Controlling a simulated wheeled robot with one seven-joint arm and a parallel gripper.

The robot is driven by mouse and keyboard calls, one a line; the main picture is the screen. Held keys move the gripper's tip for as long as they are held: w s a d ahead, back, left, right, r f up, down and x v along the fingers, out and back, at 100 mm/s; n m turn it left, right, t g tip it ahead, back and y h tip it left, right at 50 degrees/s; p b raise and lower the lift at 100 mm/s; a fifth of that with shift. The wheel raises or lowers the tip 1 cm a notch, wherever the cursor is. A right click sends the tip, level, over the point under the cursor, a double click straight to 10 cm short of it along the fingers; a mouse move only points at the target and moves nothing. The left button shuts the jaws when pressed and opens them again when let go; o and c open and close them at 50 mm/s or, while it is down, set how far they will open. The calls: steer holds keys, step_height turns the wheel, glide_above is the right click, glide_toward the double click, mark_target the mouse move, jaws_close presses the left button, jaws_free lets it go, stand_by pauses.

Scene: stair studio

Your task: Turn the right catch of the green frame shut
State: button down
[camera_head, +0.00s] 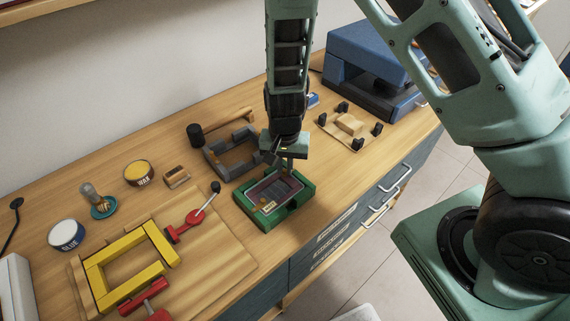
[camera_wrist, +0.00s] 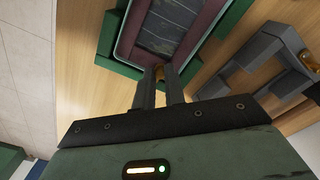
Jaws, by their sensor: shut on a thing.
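The green frame (camera_head: 291,214) lies on the bench near its front edge, with a maroon-bordered dark picture (camera_head: 277,190) inside it. My gripper (camera_head: 287,167) is down at the frame's back right side. In the wrist view my gripper (camera_wrist: 160,84) has its two fingers close together on a small brass catch (camera_wrist: 159,71) at the edge of the green frame (camera_wrist: 233,22). The fingers hide most of the catch, so I cannot tell its exact angle. A small brass piece (camera_head: 269,207) shows at the picture's front left part.
A grey frame (camera_head: 220,164) stands close behind the green one, and a yellow frame (camera_head: 102,278) with red clamps (camera_head: 182,228) lies left. A wooden piece with black knobs (camera_head: 349,125) and a blue press (camera_head: 362,65) are right. Drawer handles (camera_head: 381,211) project below the bench edge.

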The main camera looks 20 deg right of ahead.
mark_target(285, 170)
steer(key=c, duration=1.5)
jaws_free()
steer(key=shift+o, duration=0.2)
steer(key=shift+r, duration=0.15)
step_height(285, 170, up, 17)
steer(key=shift+b, duration=0.3)
steer(key=shift+r, duration=0.1)
steer(key=s+a+r+n+b, duration=0.1)
steer(key=s+a+n, duration=0.1)
steer(key=s+n, duration=0.5)
steer(key=s+a+r+n+b, duration=0.1)
steer(key=s+a+n, duration=0.2)
steer(key=s, duration=1.1)
steer(key=n, duration=0.3)
steer(key=shift+s+r+n+y, duration=0.3)
steer(key=shift+s+r+n, duration=0.1)
